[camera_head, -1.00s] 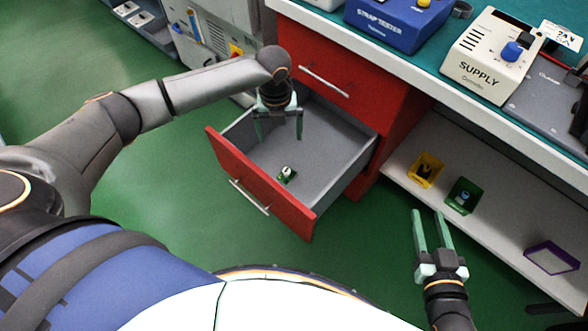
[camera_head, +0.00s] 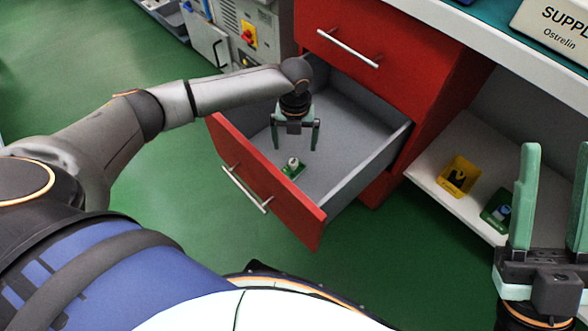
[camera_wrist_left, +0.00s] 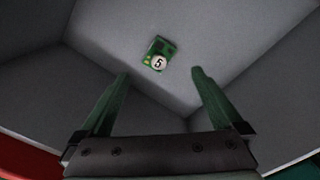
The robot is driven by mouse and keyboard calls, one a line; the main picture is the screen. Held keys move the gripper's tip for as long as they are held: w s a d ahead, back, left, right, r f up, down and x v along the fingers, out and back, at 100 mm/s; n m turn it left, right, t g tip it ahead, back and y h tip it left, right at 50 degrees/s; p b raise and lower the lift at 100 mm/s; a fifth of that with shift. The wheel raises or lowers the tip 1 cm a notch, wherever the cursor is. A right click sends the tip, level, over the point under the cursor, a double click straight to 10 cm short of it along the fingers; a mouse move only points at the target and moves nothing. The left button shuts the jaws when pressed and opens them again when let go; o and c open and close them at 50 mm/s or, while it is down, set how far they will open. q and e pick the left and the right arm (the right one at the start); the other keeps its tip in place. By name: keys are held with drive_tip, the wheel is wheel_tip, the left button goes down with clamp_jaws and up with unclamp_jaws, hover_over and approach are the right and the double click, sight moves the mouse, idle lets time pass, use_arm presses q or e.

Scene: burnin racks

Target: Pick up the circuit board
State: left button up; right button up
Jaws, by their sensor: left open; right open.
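The circuit board (camera_head: 292,169) is small and green with a white round part on top. It lies on the floor of the open red drawer (camera_head: 262,190), near its front panel. In the left wrist view the board (camera_wrist_left: 158,52) shows a white disc marked 5, beyond and between my fingertips. My left gripper (camera_head: 295,146) is open and empty, pointing down inside the drawer above the board; it also shows in the left wrist view (camera_wrist_left: 160,78). My right gripper (camera_head: 555,150) is open and empty at the right, in front of the shelf.
The grey drawer walls (camera_head: 375,160) stand around the board. A closed red drawer (camera_head: 400,50) sits above. Green floor is clear at left.

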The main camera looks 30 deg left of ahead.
sight(293, 162)
use_arm(q)
wheel_tip(293, 162, down, 4)
drive_tip(key=shift+f+b, duration=0.1)
drive_tip(key=shift+b, duration=0.6)
drive_tip(key=f+b, duration=0.2)
drive_tip(key=f, duration=0.1)
drive_tip(key=f+b, duration=0.1)
drive_tip(key=f, duration=0.1)
drive_tip(key=shift+s+f, duration=0.1)
drive_tip(key=shift+s, duration=0.25)
use_arm(e)
drive_tip(key=f, duration=0.5)
drive_tip(key=shift+w+a+f, duration=0.15)
drive_tip(key=shift+a+f, duration=0.15)
use_arm(q)
drive_tip(key=c, duration=1.5)
